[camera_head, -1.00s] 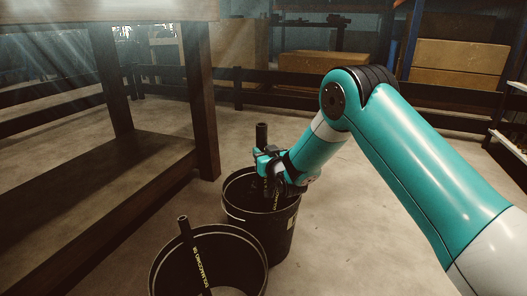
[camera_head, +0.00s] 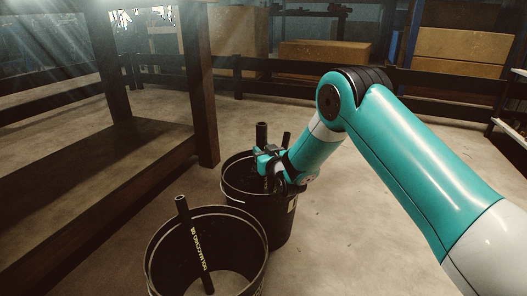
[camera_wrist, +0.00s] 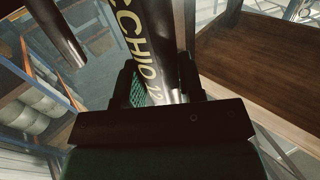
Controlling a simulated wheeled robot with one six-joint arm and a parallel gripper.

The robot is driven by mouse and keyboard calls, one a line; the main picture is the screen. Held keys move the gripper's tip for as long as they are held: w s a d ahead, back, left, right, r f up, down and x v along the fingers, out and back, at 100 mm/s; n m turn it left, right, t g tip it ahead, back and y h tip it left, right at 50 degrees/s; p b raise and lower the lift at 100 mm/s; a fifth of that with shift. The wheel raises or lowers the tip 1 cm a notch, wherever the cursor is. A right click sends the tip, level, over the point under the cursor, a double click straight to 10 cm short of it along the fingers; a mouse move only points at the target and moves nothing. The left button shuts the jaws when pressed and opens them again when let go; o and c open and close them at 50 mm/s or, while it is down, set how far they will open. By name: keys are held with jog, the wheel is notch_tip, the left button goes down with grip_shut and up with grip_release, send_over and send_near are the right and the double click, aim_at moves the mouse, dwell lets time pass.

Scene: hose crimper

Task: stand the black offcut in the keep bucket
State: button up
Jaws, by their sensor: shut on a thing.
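My gripper (camera_head: 268,165) is shut on a black offcut (camera_head: 262,135), a thick hose piece held roughly upright at the far black bucket (camera_head: 262,219). In the wrist view yellow lettering ending in "12" runs along the offcut (camera_wrist: 151,45) between the jaws. Its upper end rises above the bucket rim; its lower end is hidden by the gripper and the bucket wall, so I cannot tell whether it touches the bottom. The near black bucket (camera_head: 165,272) holds a leaning black hose piece (camera_head: 190,232) with yellow lettering. I cannot tell which bucket is the keep bucket.
Another dark hose end (camera_head: 286,138) shows just behind my gripper, by the far bucket; a dark tube (camera_wrist: 55,30) also shows in the wrist view. A wooden bench (camera_head: 100,185) stands close on the left. Concrete floor (camera_head: 370,225) is open on the right.

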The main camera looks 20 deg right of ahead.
jog(key=o, duration=1.2)
notch_tip(320, 180, up, 20)
jog(key=p, duration=1)
jog(key=shift+p, duration=0.35)
